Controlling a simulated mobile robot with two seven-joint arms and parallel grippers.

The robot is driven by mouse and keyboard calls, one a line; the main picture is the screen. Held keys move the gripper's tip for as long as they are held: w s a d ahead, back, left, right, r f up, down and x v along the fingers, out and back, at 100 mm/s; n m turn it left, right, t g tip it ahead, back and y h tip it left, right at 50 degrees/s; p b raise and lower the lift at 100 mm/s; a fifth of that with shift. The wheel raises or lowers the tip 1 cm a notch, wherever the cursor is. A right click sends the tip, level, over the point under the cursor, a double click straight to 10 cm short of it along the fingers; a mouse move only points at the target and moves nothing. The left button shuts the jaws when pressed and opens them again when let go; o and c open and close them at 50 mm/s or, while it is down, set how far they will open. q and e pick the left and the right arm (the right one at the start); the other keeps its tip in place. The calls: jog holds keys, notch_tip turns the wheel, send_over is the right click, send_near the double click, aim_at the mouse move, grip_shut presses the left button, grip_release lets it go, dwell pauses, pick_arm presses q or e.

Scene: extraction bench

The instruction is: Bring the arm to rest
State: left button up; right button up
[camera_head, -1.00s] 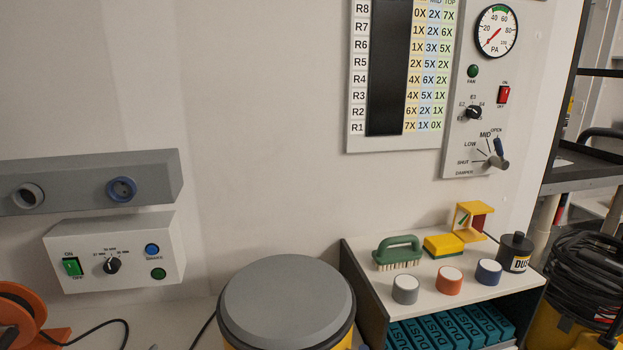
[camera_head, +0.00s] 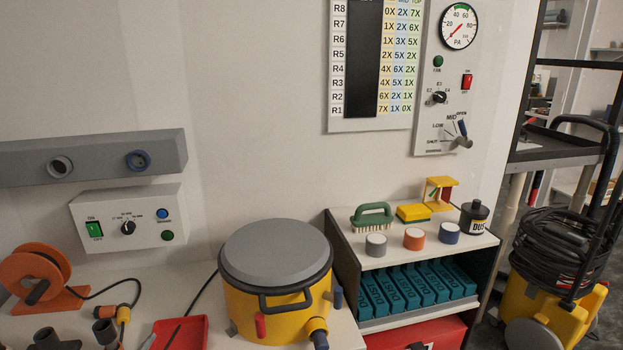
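Neither of my grippers nor my arms shows in the head view. The extraction bench (camera_head: 200,258) spreads across the lower part of the picture. On it stands a yellow drum with a grey lid (camera_head: 276,253). The wall panel (camera_head: 425,140) at upper right carries a gauge (camera_head: 458,27), a red switch (camera_head: 466,82), a dial (camera_head: 439,97) and a damper lever (camera_head: 462,142). A control box (camera_head: 128,229) with a green switch and a dial hangs on the left wall.
A shelf unit (camera_head: 345,250) holds a green brush (camera_head: 373,216), a yellow sponge (camera_head: 412,213), several capped cylinders and teal boxes marked DUST. An orange reel (camera_head: 33,276) and red tray (camera_head: 180,333) lie at left. A cart (camera_head: 560,150) and yellow vacuum (camera_head: 550,290) stand at right.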

pick_arm(q)
jog(key=s+d+f+n+g+h, duration=0.1)
jog(key=s+d+f+n+g, duration=0.15)
jog(key=s+f, duration=0.85)
jog(key=s+d+f+n+g+h, duration=0.1)
jog(key=s+d+f+g, duration=0.3)
jog(key=s+f, duration=0.7)
jog(key=s+d+f+n+g, duration=0.1)
jog(key=s+d+f, duration=0.1)
jog(key=s, duration=0.6)
jog(key=s+d+f+n+g, duration=0.1)
jog(key=s+d+f+g, duration=0.1)
jog(key=s+f, duration=0.3)
jog(key=s+d+f+n+g+h, duration=0.1)
jog(key=s+d+f+g, duration=0.1)
jog(key=s, duration=1)
jog(key=shift+s+d+f, duration=0.15)
jog(key=shift+d+f, duration=0.55)
jog(key=shift+f, duration=0.15)
pick_arm(e)
jog(key=s+a, duration=0.2)
jog(key=shift+s+a+f, duration=0.1)
jog(key=shift+s+a, duration=0.05)
jog(key=shift+s, duration=0.25)
pick_arm(q)
jog(key=shift+n+g, duration=0.25)
pick_arm(e)
jog(key=shift+w, duration=0.15)
